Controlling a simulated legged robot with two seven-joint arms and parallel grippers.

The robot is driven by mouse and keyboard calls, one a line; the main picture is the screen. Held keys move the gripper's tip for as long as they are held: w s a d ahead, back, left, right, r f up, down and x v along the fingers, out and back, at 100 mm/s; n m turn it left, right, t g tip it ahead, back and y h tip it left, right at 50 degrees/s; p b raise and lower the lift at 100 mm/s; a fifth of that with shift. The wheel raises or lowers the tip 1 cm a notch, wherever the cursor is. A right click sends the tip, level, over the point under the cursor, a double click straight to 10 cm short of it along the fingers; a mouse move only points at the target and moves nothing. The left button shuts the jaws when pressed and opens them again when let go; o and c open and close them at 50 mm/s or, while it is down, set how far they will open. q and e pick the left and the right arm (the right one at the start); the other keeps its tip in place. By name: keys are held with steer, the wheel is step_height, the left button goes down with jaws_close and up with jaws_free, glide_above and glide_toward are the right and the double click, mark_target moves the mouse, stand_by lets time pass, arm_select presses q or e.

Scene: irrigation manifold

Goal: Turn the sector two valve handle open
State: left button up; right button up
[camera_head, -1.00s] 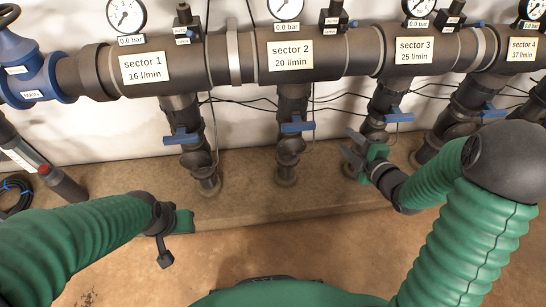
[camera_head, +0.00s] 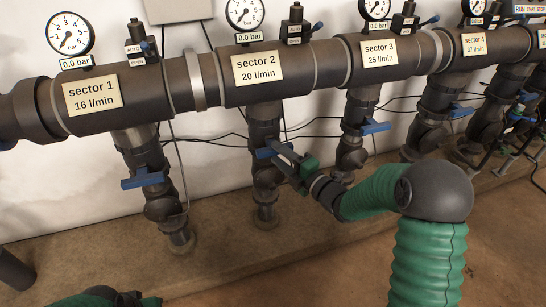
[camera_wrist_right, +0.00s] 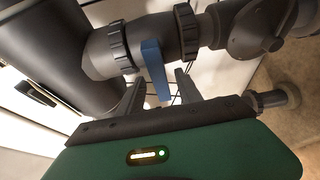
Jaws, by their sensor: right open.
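The sector two valve handle (camera_head: 265,152) is a blue lever on the vertical pipe below the "sector 2, 20 l/min" label (camera_head: 257,66). In the right wrist view the blue handle (camera_wrist_right: 154,66) lies across the dark pipe, its free end pointing toward my gripper. My right gripper (camera_head: 279,155) is open at this handle; its palm is to the right. In the wrist view the fingers of the gripper (camera_wrist_right: 158,90) stand on either side of the handle's end, with gaps visible. My left gripper (camera_head: 135,299) is barely in view at the bottom edge.
Neighbouring blue handles belong to sector 1 (camera_head: 142,178) and sector 3 (camera_head: 375,128). The large horizontal manifold pipe (camera_head: 155,94) runs above, with gauges and small valves on top. Thin black cables hang behind. A concrete ledge (camera_head: 110,255) lies below.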

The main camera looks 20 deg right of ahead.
steer(key=shift+w+a+f, duration=0.15)
steer(key=shift+w, duration=0.25)
steer(key=shift+w+a+f, duration=0.1)
steer(key=shift+w, duration=0.25)
steer(key=shift+w+r+b, duration=0.15)
steer(key=shift+w+b, duration=0.15)
steer(key=shift+w, duration=0.25)
steer(key=shift+c, duration=0.4)
steer(key=shift+a, duration=0.1)
steer(key=shift+c, duration=1.2)
jaws_close()
